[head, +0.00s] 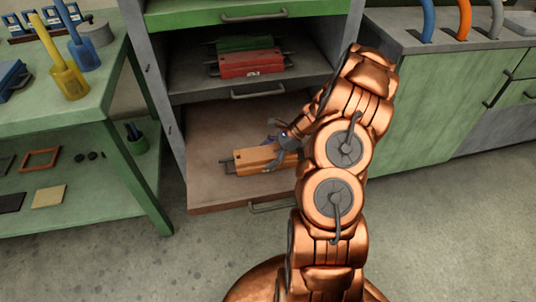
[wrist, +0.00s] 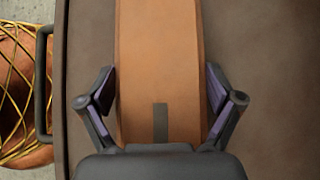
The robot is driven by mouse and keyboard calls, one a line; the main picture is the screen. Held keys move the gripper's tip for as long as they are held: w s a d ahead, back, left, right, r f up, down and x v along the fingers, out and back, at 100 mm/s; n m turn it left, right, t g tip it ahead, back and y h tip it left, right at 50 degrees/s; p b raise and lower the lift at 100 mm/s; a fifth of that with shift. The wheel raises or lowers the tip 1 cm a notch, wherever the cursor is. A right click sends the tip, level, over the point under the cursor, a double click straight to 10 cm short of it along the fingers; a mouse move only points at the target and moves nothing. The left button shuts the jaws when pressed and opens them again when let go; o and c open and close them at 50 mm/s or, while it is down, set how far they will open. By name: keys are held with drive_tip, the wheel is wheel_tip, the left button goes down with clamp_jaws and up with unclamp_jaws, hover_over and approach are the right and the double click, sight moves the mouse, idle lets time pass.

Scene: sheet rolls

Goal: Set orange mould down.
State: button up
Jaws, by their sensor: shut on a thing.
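The orange mould (head: 256,160) is a long block with thin bars at its end, lying level at the lowest pulled-out shelf (head: 225,195) of the grey cabinet. My gripper (head: 285,143) is shut on it from above, partly hidden behind my copper arm. In the wrist view the orange mould (wrist: 158,60) runs lengthwise between the two fingers of my gripper (wrist: 160,88), with a dark strip on its near end. The brown shelf (wrist: 260,80) lies beneath it. I cannot tell whether the mould touches the shelf or hangs just above it.
A red mould (head: 248,63) and a green mould (head: 247,44) lie on the shelf above. A green workbench (head: 85,110) stands at left, a green cabinet (head: 425,100) at right. The shelf has free room in front of the mould. A shelf handle (wrist: 42,80) shows at its edge.

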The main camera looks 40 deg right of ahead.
drive_tip(key=shift+r, duration=0.1)
drive_tip(key=o, duration=1.5)
